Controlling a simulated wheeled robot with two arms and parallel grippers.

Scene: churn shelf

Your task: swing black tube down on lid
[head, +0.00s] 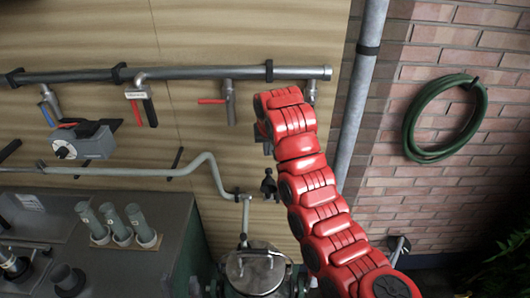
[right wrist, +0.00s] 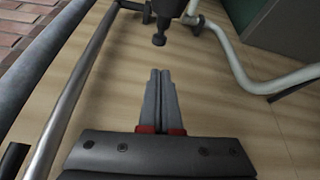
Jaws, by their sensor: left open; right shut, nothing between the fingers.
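A black tube-like piece (head: 269,185) sticks out from the wooden wall, right of the pale pipe's end; its blunt knobbed end points towards my gripper in the right wrist view (right wrist: 159,36). The round metal lid (head: 255,268) is on the churn at the bottom middle of the head view, below the pale pipe's downward end. My right gripper (right wrist: 159,78) is shut and empty, its fingers pointing at the black piece with a visible gap. In the head view it is mostly hidden by my red arm. My left gripper is not in view.
A pale bent pipe (head: 213,170) runs along the wall, left of the black piece. A horizontal grey pipe (head: 200,73) with several taps crosses above. A vertical pipe (head: 357,105) and a green hose (head: 411,130) are at right. A green cabinet (head: 165,225) stands lower left.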

